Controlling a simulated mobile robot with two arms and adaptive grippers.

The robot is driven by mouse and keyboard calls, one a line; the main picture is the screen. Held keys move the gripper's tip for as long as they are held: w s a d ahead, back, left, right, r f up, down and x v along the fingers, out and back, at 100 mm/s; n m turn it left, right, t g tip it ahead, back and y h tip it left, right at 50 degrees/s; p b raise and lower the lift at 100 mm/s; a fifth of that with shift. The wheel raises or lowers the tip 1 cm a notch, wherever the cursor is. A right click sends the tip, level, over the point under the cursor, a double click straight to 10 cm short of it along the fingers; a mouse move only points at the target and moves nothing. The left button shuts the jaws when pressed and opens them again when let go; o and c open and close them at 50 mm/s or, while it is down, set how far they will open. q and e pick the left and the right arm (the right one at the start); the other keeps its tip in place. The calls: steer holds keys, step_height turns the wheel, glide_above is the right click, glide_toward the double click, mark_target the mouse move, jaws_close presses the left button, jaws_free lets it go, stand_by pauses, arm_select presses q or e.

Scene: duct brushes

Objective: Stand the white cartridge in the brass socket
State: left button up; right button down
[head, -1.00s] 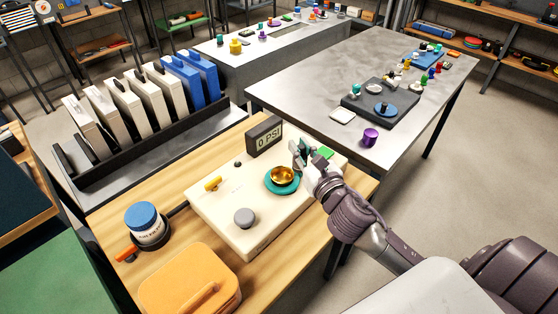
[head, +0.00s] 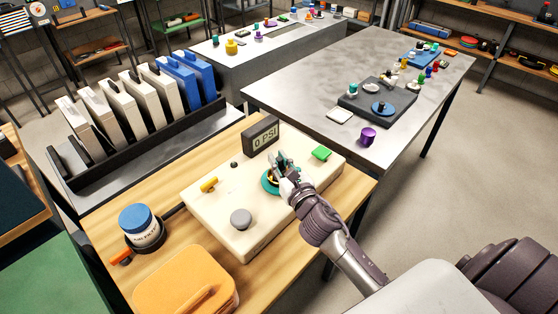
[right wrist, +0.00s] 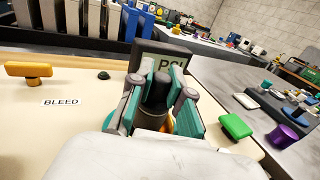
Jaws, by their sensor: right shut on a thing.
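The brass socket (head: 270,181) sits in a teal ring on the cream panel, partly hidden by my right gripper (head: 280,164). In the right wrist view, my right gripper (right wrist: 160,97) is shut on a dark-topped cylinder (right wrist: 155,112), with a bit of brass colour just below. I cannot tell whether this is the white cartridge or whether its lower end is inside the socket. A white canister with a blue lid (head: 140,226) stands in a dark ring at the left. My left gripper is not in view.
The cream panel (head: 215,220) bears a yellow handle (head: 208,185), grey knob (head: 241,219), green button (head: 321,153) and a gauge reading 0 PSI (head: 262,138). An orange case (head: 185,280) lies in front. A rack of upright cases (head: 140,105) stands behind.

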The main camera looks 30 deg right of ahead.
steer(key=shift+f, duration=0.35)
steer(key=c, duration=1.1)
jaws_free()
steer(key=shift+r, duration=0.15)
steer(key=shift+r+p, duration=0.3)
steer(key=shift+r, duration=0.15)
steer(key=s+b, duration=0.2)
steer(key=s, duration=1)
steer(key=shift+a+f+b, duration=0.2)
steer(key=shift+a+b, duration=0.1)
steer(key=shift+a, duration=0.05)
steer(key=shift+f, duration=0.1)
